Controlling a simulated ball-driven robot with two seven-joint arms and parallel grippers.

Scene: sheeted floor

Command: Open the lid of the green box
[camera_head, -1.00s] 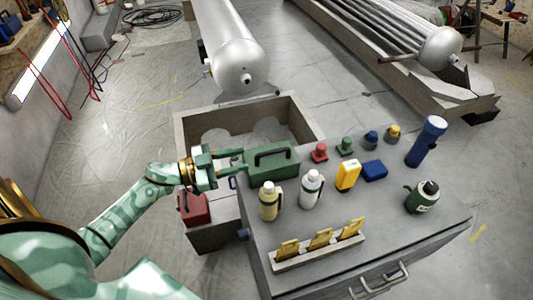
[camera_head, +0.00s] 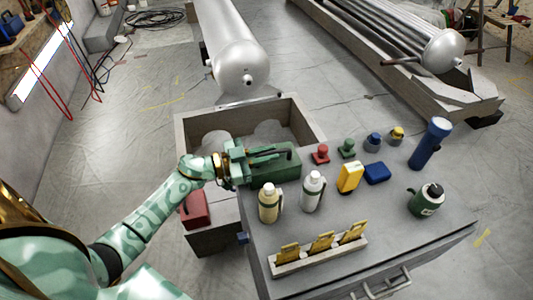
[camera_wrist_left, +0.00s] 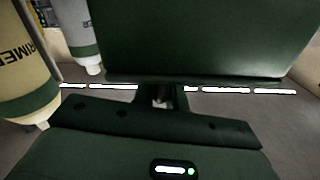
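The green box (camera_head: 275,173) stands on the back left part of the grey bench top, with a dark handle on its top. Its lid looks closed. My left gripper (camera_head: 270,153) is at the upper left part of the box, its fingers over the top beside the handle and partly covering it. I cannot tell whether they touch or grip it. In the left wrist view, a dark green surface (camera_wrist_left: 200,40), apparently the box, fills the upper part. The fingers are dark and hard to read there. My right gripper is not in view.
A cream bottle (camera_head: 269,203) and a white bottle (camera_head: 313,191) stand close in front of the box. Red (camera_head: 320,155) and green (camera_head: 347,149) small items stand to its right. A concrete-like open bin (camera_head: 300,123) lies behind, and a red box (camera_head: 196,209) at left.

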